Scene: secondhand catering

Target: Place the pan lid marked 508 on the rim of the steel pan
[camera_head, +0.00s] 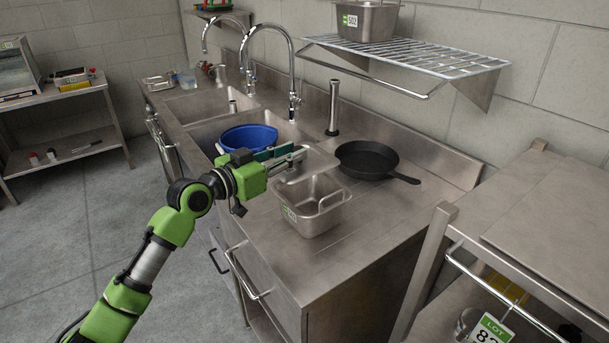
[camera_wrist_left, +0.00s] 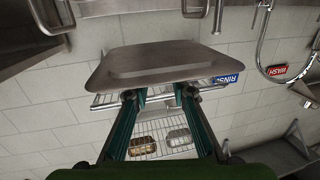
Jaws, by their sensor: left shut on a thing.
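The steel pan (camera_head: 318,214) is an open rectangular pan on the counter, with a green and white tag on its side. Its tag is too small to read surely. My left gripper (camera_head: 287,157) is shut on the pan lid, above the counter and up-left of the pan. The lid (camera_wrist_left: 155,64) is a flat grey steel plate beyond the fingertips (camera_wrist_left: 157,94) in the left wrist view. The lid is apart from the pan's rim. My right gripper is out of view.
A black skillet (camera_head: 367,159) lies right of the pan, beside an upright steel tube (camera_head: 333,108). A blue bowl (camera_head: 249,138) is in the sink behind my gripper. A tagged pan (camera_head: 367,20) stands on the wire shelf (camera_head: 430,60). The counter front is clear.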

